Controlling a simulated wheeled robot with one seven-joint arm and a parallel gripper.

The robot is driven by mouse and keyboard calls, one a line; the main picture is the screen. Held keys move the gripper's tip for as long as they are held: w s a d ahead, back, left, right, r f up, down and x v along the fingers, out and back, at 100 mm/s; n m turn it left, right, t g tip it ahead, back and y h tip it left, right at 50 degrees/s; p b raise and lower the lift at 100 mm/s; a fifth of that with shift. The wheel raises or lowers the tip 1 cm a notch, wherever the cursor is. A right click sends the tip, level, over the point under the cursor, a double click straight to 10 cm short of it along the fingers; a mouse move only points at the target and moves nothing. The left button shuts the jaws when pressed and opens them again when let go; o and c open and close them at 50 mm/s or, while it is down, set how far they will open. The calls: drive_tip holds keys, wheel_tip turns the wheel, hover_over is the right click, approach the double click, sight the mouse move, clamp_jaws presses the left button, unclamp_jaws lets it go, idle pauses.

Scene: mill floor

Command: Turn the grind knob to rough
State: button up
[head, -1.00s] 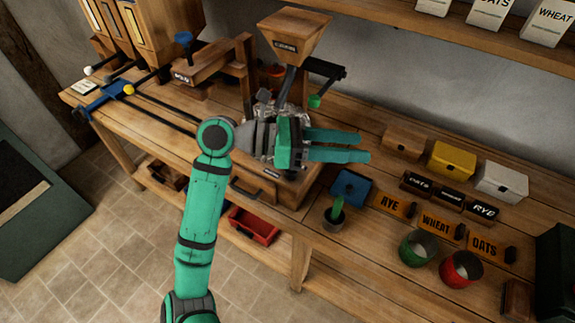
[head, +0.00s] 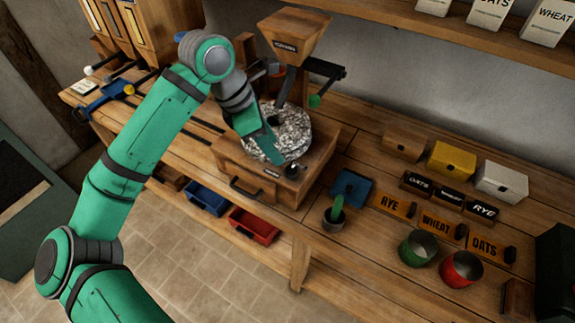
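The mill stands on the workbench, with a wooden hopper (head: 294,38) over a round grey millstone (head: 293,137) on a wooden base (head: 247,163). A small dark knob (head: 291,171) sits at the base's front right corner, near a dark label (head: 271,172) too small to read. I cannot read its setting. My gripper (head: 272,155) points down and right over the front of the stone, its tips a little left of and above the knob in the picture. The fingers overlap in this view, so their opening is hidden. I cannot tell whether they touch anything.
A blue pad (head: 351,186), a pot with a green handle (head: 334,216), a green cup (head: 418,249) and a red cup (head: 461,269) stand to the right. Blue (head: 207,197) and red (head: 254,225) bins sit below.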

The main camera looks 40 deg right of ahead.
sight(290, 170)
drive_tip(key=x, duration=1)
drive_tip(key=c, duration=1.1)
